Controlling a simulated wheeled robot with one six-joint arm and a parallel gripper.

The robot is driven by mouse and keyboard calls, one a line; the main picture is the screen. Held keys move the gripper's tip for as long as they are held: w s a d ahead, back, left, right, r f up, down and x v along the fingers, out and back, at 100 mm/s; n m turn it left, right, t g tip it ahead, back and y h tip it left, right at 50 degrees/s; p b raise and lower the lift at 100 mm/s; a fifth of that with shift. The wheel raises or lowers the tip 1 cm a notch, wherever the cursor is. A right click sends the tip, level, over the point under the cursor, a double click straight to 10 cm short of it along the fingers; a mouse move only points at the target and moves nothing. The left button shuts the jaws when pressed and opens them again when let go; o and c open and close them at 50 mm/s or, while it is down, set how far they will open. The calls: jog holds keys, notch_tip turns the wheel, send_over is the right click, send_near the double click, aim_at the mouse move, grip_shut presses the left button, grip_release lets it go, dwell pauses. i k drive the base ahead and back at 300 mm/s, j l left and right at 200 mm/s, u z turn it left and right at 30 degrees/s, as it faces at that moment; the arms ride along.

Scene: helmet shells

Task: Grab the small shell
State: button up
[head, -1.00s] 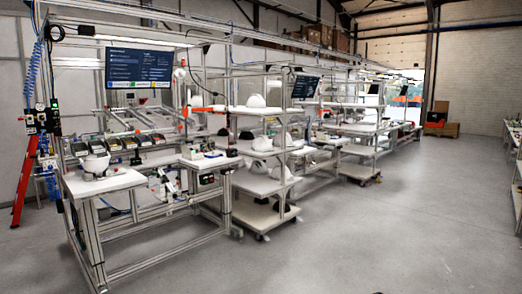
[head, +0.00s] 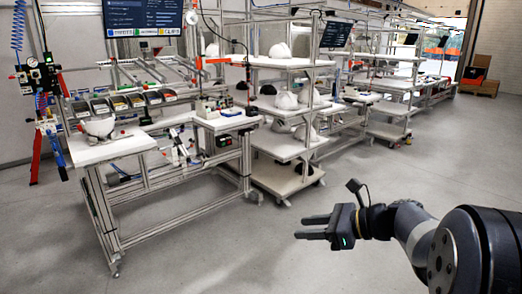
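Several white helmet shells stand on a wheeled shelf cart. One shell (head: 280,50) is on its top shelf. A white group (head: 287,100) is on the middle shelf, and another white shell (head: 305,132) is lower down. A further white shell (head: 99,126) sits on the white table of the left workstation. I cannot tell for sure which is the small shell. My gripper (head: 307,227) is at the lower right, pointing left. Its two fingers are apart with nothing between them. It is in front of the cart and well apart from all shells.
The shelf cart (head: 285,141) stands right of the workstation table (head: 135,144). Small bins (head: 119,102) line the workstation. A screen (head: 143,17) hangs above it. The grey floor (head: 215,240) in front is clear. Boxes (head: 477,87) stand far back right.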

aim_at(286, 100)
jog(key=i, duration=2.2)
jog(key=i+j, duration=0.1)
jog(key=i, duration=2.05)
jog(key=i+z, duration=0.25)
jog(key=i, duration=0.2)
jog(key=i+j+z, duration=0.2)
jog(key=i, duration=0.2)
jog(key=i+j+z, duration=0.25)
jog(key=i, duration=0.2)
jog(key=i+j+z, duration=0.2)
jog(key=i, duration=0.2)
